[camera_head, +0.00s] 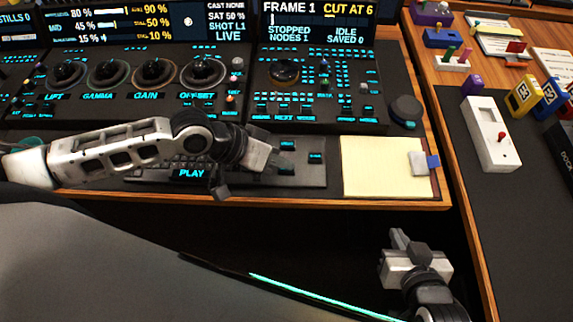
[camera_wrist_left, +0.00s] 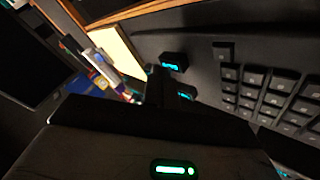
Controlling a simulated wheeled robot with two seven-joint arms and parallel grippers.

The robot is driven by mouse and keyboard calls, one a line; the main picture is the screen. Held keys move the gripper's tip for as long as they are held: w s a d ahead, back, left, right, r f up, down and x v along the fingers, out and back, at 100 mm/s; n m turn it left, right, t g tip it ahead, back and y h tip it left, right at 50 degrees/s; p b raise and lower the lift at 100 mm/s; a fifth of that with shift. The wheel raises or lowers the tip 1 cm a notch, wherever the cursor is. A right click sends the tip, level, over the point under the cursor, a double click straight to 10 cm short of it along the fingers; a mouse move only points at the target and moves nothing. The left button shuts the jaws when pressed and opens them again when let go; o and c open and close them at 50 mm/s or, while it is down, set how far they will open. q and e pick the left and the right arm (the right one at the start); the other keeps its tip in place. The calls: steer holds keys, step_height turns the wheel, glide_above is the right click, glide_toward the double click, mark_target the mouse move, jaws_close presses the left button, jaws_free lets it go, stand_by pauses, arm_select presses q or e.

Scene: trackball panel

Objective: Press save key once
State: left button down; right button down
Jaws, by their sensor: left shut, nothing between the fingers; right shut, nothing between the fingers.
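The keyboard panel (camera_head: 322,176) lies at the front of the desk, with two small cyan-labelled keys at its right part: a left key (camera_head: 287,144) and a right key (camera_head: 315,155). Their labels are too small to read, so I cannot tell which is the save key. My left gripper (camera_head: 286,166) is shut and empty, just in front of the left key. In the left wrist view one lit key (camera_wrist_left: 173,62) is clear and a second (camera_wrist_left: 186,93) is partly hidden by the dark fingers; contact cannot be told. My right gripper (camera_head: 400,242) is shut and empty, in front of the desk.
The screen (camera_head: 318,22) reads "IDLE SAVED 0". A cream pad (camera_head: 382,166) lies right of the keys. Knobs and trackballs (camera_head: 284,72) fill the console behind. A white box with a red stick (camera_head: 490,132) stands on the right-hand desk.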

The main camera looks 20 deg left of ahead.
mark_target(281, 170)
arm_select(q)
steer(key=shift+f, duration=0.4)
stand_by(0.3)
steer(key=shift+r, duration=0.1)
steer(key=shift+r+p, duration=0.9)
steer(key=shift+p, duration=0.15)
step_height(281, 170, up, 3)
steer(key=p, duration=0.3)
steer(key=shift+r+p, duration=0.6)
steer(key=shift+r, duration=0.45)
steer(key=shift+f, duration=0.1)
